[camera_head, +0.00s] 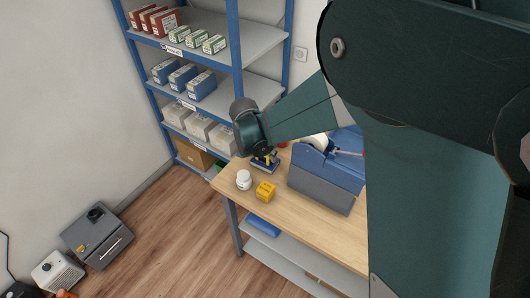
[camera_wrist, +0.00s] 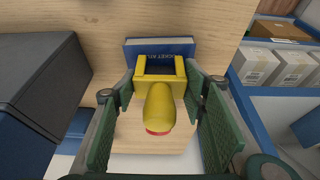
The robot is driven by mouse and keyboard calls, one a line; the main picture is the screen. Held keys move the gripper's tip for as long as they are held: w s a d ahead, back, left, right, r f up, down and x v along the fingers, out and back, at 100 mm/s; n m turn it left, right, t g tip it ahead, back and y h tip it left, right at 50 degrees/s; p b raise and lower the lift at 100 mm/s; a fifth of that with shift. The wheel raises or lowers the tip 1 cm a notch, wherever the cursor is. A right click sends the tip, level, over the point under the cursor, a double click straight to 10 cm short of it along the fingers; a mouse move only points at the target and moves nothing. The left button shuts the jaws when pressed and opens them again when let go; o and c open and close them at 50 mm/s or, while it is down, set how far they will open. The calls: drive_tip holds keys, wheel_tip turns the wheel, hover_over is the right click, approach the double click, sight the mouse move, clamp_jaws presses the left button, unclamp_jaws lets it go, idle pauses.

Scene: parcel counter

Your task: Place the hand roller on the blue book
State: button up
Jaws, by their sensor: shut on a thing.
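The hand roller (camera_wrist: 158,103) is yellow with a red end and a dark roller in its frame. In the wrist view it sits between the green pads of my gripper (camera_wrist: 163,92), which is shut on it. The blue book (camera_wrist: 150,47) lies on the table just beyond and partly behind the roller's frame. In the head view the book (camera_head: 260,167) is at the table's far end, under my gripper (camera_head: 266,153), and the roller (camera_head: 267,158) shows as a small yellow patch over it. I cannot tell whether the roller touches the book.
A white jar (camera_head: 243,180) and a yellow box (camera_head: 265,191) stand on the wooden table (camera_head: 300,212) near the book. A blue shelf rack (camera_head: 237,60) with boxes is behind.

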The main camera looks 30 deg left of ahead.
drive_tip(key=shift+f+b, duration=0.4)
drive_tip(key=shift+c, duration=0.3)
drive_tip(key=shift+s+d+f, duration=0.1)
drive_tip(key=shift+f, duration=0.15)
drive_tip(key=c, duration=0.4)
drive_tip(key=shift+o, duration=0.2)
drive_tip(key=o, duration=1.4)
drive_tip(key=shift+c, duration=0.2)
drive_tip(key=shift+r, duration=0.15)
drive_tip(key=shift+r+p, duration=0.5)
drive_tip(key=shift+r, duration=0.1)
drive_tip(key=v, duration=1.1)
drive_tip(key=shift+r, duration=0.4)
drive_tip(key=shift+s, duration=0.1)
